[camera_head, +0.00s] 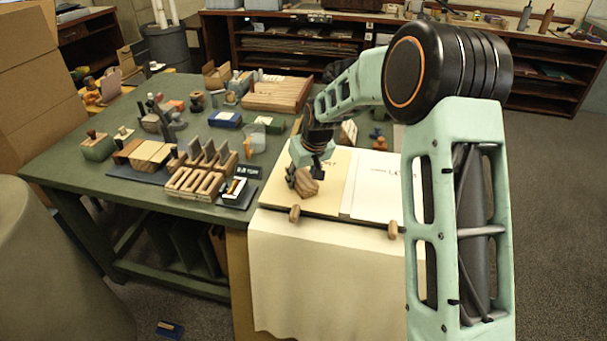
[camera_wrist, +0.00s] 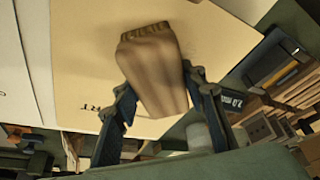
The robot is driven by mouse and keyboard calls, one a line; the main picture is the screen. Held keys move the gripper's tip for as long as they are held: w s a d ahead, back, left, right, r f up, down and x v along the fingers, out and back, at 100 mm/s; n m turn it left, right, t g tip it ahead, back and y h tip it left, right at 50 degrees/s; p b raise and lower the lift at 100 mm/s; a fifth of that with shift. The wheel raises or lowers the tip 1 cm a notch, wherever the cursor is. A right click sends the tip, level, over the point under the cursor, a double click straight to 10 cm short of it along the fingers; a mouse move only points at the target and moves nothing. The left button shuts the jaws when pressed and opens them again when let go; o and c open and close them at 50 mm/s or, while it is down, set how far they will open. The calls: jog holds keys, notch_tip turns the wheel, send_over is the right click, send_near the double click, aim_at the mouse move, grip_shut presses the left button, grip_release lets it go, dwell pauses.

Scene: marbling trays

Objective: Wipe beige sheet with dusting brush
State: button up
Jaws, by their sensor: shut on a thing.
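The beige sheet (camera_head: 333,198) lies flat on the board at the near right of the table, left of a white sheet (camera_head: 381,206). It also shows in the wrist view (camera_wrist: 80,65). My gripper (camera_head: 305,180) is over the beige sheet's left part, shut on the dusting brush. The brush's wooden body (camera_head: 309,188) shows below my fingers. In the wrist view the dusting brush (camera_wrist: 155,75) sits between the two fingers, its bristle end turned toward the sheet. I cannot tell whether the bristles touch the sheet.
Wooden pegs (camera_head: 294,214) stand at the board's front edge. A slotted wooden rack (camera_head: 203,180) and a small dark tray (camera_head: 236,190) are left of the sheet. Several blocks and tools fill the green table (camera_head: 75,170). Pale cloth or paper (camera_head: 320,275) hangs down in front.

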aim_at(299, 185)
jog(key=shift+s+a+b, duration=0.2)
jog(key=shift+s+b, duration=0.1)
jog(key=shift+s, duration=0.75)
jog(key=shift+s+a+b, duration=0.2)
jog(key=shift+s+b, duration=0.1)
jog(key=shift+s, duration=0.7)
jog(key=shift+w+a, duration=0.2)
jog(key=shift+a, duration=0.65)
jog(key=shift+w+d+p, duration=0.35)
jog(key=shift+w+p, duration=0.05)
jog(key=shift+w, duration=1.35)
jog(key=shift+w+d+p, duration=0.3)
jog(key=shift+w+p, duration=0.15)
jog(key=shift+w, duration=1.35)
jog(key=shift+w+d+p, duration=0.35)
jog(key=shift+w+p, duration=0.05)
jog(key=shift+w, duration=1.35)
jog(key=shift+r, duration=0.1)
jog(key=shift+r+p, duration=1.65)
jog(key=shift+r, duration=1.25)
notch_tip(299, 185, up, 3)
jog(key=shift+p, duration=0.9)
jog(key=shift+s, duration=0.15)
